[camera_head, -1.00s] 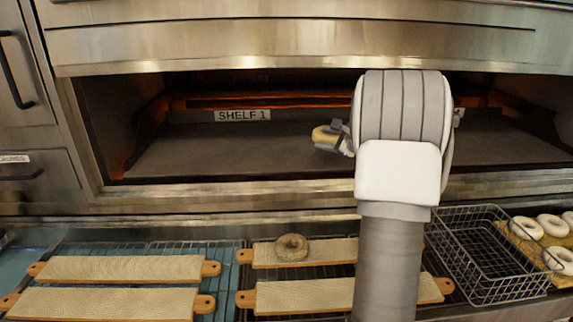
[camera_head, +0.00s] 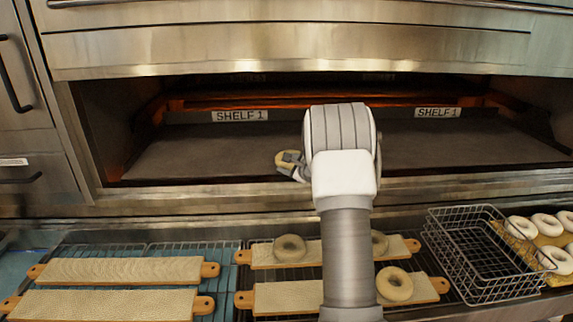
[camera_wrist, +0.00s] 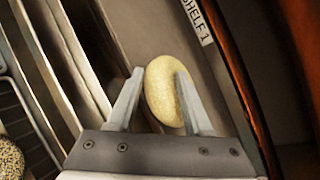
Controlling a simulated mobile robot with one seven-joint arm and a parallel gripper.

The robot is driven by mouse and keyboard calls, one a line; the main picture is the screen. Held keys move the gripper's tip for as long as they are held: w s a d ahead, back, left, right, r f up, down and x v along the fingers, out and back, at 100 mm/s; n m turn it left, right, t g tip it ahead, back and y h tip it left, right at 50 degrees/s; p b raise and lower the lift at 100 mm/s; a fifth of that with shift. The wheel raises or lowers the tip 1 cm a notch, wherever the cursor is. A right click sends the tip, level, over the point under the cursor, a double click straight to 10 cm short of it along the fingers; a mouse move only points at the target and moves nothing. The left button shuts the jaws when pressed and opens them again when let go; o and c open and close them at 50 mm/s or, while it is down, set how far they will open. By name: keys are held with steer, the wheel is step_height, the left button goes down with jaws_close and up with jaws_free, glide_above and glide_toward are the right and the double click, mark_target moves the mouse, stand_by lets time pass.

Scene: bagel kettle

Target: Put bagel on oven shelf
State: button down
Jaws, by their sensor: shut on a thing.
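A pale bagel (camera_wrist: 160,92) is held between the two fingers of my gripper (camera_wrist: 155,95) in the wrist view. In the head view my gripper (camera_head: 291,166) and the bagel (camera_head: 286,158) show just left of my wrist, in front of the oven opening. The oven shelf (camera_head: 210,152) is a dark flat deck behind a wide opening, marked SHELF 1. In the wrist view the bagel appears over or near the shelf's front edge; its height above the deck cannot be told. No other bagel shows on the visible shelf.
Below the oven, bagels sit on wooden boards: a seeded one (camera_head: 290,247), a plain one (camera_head: 395,285) and one partly behind my arm (camera_head: 379,243). Two boards (camera_head: 120,269) at left are empty. An empty wire basket (camera_head: 480,255) stands right, beside several pale bagels (camera_head: 522,227).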

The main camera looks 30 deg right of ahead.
steer(key=shift+f, duration=0.2)
steer(key=shift+f+b, duration=0.6)
steer(key=shift+b, duration=0.55)
steer(key=shift+s, duration=0.1)
steer(key=c, duration=0.6)
jaws_free()
steer(key=shift+f, duration=0.1)
steer(key=shift+p, duration=0.3)
steer(key=shift+r+p, duration=0.6)
steer(key=shift+p, duration=0.3)
steer(key=b+v, duration=0.2)
steer(key=v, duration=1)
